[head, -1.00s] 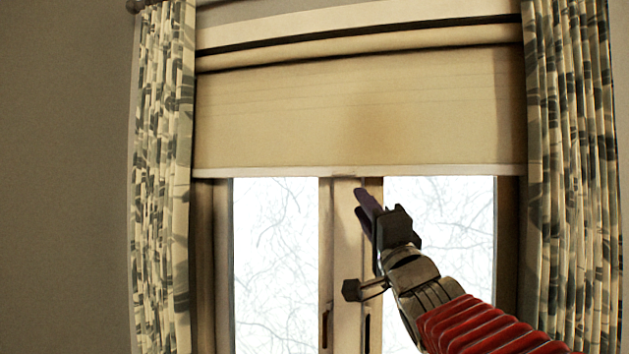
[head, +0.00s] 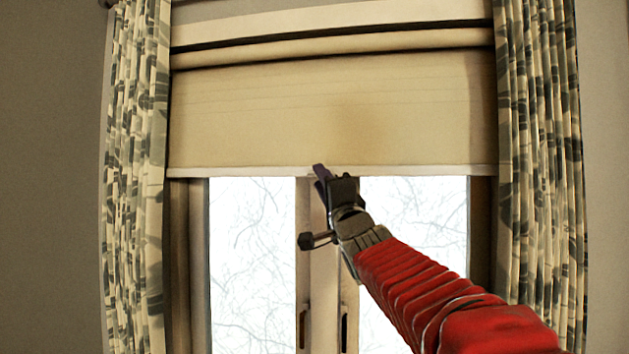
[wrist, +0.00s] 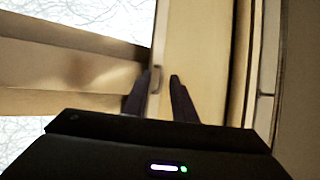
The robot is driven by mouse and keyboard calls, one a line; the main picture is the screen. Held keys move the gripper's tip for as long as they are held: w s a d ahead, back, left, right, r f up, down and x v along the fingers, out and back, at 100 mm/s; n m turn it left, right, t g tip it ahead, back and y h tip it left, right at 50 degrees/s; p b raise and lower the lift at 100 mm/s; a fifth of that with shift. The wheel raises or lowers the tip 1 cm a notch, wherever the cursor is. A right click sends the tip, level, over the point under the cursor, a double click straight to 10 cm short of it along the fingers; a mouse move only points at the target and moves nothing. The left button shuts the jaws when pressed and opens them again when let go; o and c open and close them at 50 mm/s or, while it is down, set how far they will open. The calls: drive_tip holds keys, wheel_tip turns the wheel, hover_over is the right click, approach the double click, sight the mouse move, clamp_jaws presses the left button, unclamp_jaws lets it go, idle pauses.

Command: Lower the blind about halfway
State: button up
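The beige roller blind (head: 330,105) hangs flat over the upper part of the window. Its pale bottom bar (head: 420,170) is level, a little above mid-picture in the head view. My gripper (head: 320,174) is at the middle of this bar, its dark fingertips overlapping it in the picture. In the wrist view my gripper (wrist: 158,78) has its two fingers apart. The bar's edge, with a small tab (wrist: 155,80), shows in the gap between them. I cannot tell whether either finger touches it. The blind (wrist: 195,45) fills the picture's centre there, turned sideways.
Patterned curtains hang on the left (head: 135,180) and right (head: 540,170) of the window. Two bright panes (head: 250,260) and a central wooden upright (head: 318,290) lie below the blind. The roller housing (head: 330,40) is above it.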

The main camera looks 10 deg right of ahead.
drive_tip(key=shift+w+r, duration=0.25)
drive_tip(key=shift+w, duration=0.15)
drive_tip(key=shift+c, duration=0.4)
clamp_jaws()
idle(0.8)
